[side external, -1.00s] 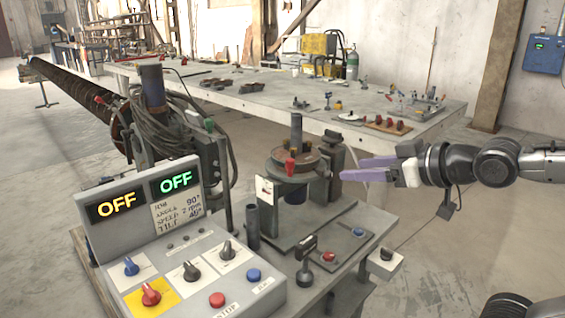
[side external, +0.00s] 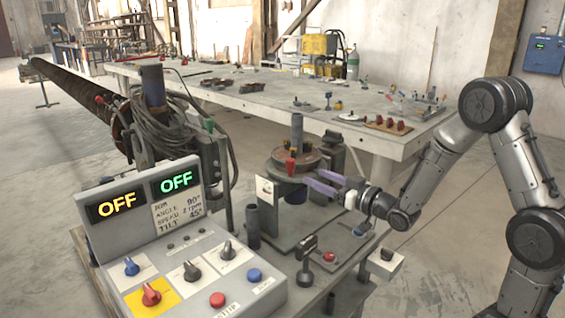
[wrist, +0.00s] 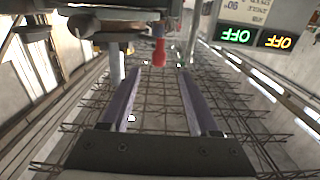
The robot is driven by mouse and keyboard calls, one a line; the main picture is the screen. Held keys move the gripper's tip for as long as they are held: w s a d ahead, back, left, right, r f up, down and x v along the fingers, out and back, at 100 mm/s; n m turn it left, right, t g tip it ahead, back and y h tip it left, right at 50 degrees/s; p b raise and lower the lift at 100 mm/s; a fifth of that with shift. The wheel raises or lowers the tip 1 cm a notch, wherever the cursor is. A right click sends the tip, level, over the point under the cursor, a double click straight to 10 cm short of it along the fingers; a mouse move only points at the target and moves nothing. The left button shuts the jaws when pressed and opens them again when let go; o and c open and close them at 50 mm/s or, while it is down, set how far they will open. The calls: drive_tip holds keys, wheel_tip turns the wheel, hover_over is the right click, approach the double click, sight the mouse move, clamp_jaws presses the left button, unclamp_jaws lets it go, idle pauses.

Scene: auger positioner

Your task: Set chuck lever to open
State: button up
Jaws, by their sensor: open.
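The round chuck (side external: 312,158) sits on the positioner stand, with a dark vertical post above it. A small red-handled lever (side external: 290,166) stands on its near side; I take it to be the chuck lever. The red handle also shows in the wrist view (wrist: 158,50), ahead of the fingertips and roughly centred between them. My gripper (side external: 313,180) has purple fingers and is just right of and below the chuck, pointing left. In the wrist view its fingers (wrist: 160,75) are spread with nothing between them. I see no contact with the lever.
A control box (side external: 180,245) with two OFF displays, knobs and buttons stands at front left. A small black lever (side external: 306,262) and a button plate (side external: 340,250) lie on the bench in front of the chuck. A long table (side external: 250,95) stands behind.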

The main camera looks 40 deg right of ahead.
sight(291, 165)
drive_tip(key=w, duration=1.3)
drive_tip(key=shift+w, duration=0.3)
drive_tip(key=shift+r, duration=0.1)
clamp_jaws()
idle(0.8)
